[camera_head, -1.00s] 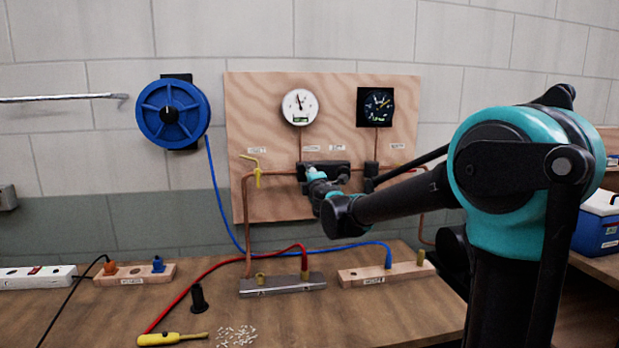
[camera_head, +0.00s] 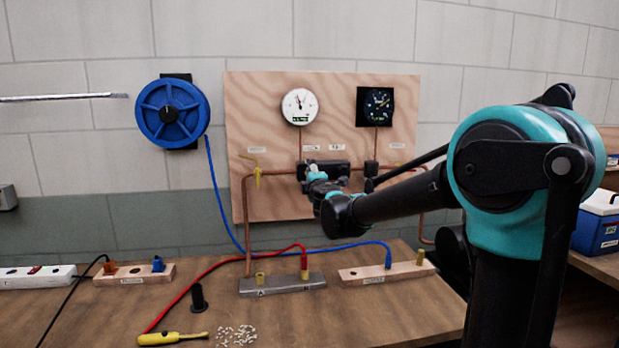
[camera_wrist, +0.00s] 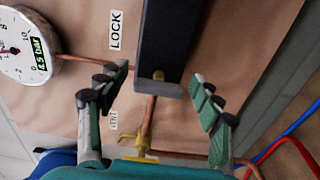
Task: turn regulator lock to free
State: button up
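The wooden panel (camera_head: 275,110) on the wall carries a dark regulator block (camera_head: 338,167) on a copper pipe. In the wrist view the dark block (camera_wrist: 166,40) fills the upper middle, with a small brass pin (camera_wrist: 158,75) at its lower end. A label reading LOCK (camera_wrist: 117,30) is left of it. My gripper (camera_wrist: 160,76) is open, its two green-padded fingers apart on either side of the block's lower end. I cannot tell whether they touch it. In the head view my gripper (camera_head: 313,174) is at the block and partly hides it. The lock's setting is unclear.
A white gauge (camera_head: 300,106) and a black gauge (camera_head: 375,106) sit above the pipe. A yellow valve (camera_head: 257,175) is left of the block. A blue hose reel (camera_head: 172,114) hangs further left. The bench below holds fitting blocks, hoses and a yellow-handled tool (camera_head: 165,339).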

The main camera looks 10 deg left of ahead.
jog(key=shift+s, duration=0.1)
jog(key=v, duration=1.2)
